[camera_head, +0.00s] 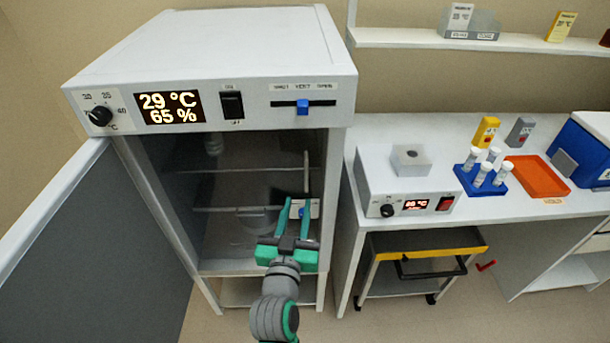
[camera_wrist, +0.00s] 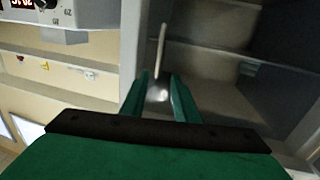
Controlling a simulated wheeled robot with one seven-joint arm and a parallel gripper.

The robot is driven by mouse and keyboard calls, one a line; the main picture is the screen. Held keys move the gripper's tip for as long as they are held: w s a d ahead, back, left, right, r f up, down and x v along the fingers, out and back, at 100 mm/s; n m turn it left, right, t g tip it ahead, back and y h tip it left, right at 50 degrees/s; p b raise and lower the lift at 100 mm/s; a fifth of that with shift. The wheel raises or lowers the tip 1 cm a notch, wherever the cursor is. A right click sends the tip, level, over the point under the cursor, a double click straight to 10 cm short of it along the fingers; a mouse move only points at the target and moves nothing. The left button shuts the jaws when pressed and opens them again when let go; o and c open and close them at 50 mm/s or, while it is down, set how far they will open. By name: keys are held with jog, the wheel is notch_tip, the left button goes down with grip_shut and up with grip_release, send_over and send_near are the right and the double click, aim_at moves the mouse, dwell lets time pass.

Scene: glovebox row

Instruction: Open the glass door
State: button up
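The glass door (camera_head: 235,175) is a dark, see-through pane across the front of the white cabinet, and it looks shut. Wire shelves show dimly behind it.
The cabinet's solid outer door (camera_head: 75,245) stands wide open at the left. To the right, a bench holds a small heater box (camera_head: 405,185), a blue tube rack (camera_head: 486,180) and an orange tray (camera_head: 537,175).

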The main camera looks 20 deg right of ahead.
aim_at(306, 170)
jog(key=x, duration=1.1)
jog(key=shift+s+d+r, duration=0.15)
jog(key=shift+d+r, duration=0.1)
jog(key=shift+r, duration=0.15)
jog(key=shift+w+a, duration=0.15)
jog(key=shift+w, duration=0.1)
jog(key=shift+s, duration=0.1)
grip_shut()
